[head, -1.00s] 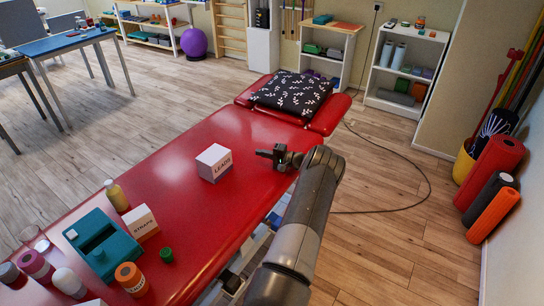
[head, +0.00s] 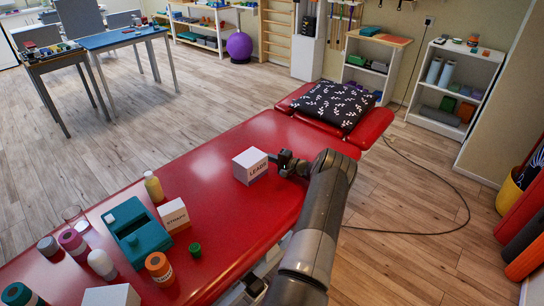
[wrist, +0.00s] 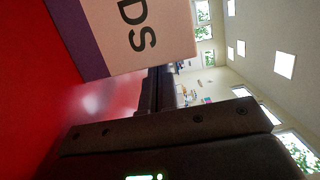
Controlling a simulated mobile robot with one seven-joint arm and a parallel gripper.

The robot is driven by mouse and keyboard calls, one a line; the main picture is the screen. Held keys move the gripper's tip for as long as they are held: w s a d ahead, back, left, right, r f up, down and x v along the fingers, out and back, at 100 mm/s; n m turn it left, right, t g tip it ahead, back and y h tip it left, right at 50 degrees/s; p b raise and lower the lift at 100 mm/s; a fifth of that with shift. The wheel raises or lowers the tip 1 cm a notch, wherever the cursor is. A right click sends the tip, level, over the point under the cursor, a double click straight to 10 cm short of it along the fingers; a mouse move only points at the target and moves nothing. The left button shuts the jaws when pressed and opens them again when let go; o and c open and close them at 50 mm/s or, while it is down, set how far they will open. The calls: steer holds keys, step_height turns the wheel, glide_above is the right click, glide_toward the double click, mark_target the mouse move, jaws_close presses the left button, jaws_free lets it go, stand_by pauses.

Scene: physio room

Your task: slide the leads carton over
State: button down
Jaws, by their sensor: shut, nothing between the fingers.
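My gripper (head: 276,160) is shut and empty, low over the table at the carton's right side. Its fingers (wrist: 155,90) lie close to the carton; I cannot tell if they touch it.
On the table's near left are a straps carton (head: 173,215), a teal box (head: 137,232), a yellow bottle (head: 153,187), a green cap-like piece (head: 195,250) and several rolls and jars. A patterned pillow (head: 325,104) lies at the far end. The table is bare between carton and straps carton.

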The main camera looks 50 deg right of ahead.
steer(key=shift+a, duration=0.15)
steer(key=a, duration=2)
steer(key=shift+a, duration=0.2)
steer(key=shift+d, duration=0.1)
steer(key=shift+d, duration=0.35)
steer(key=d, duration=0.3)
steer(key=shift+v, duration=0.85)
glide_above(285, 206)
steer(key=shift+d, duration=0.1)
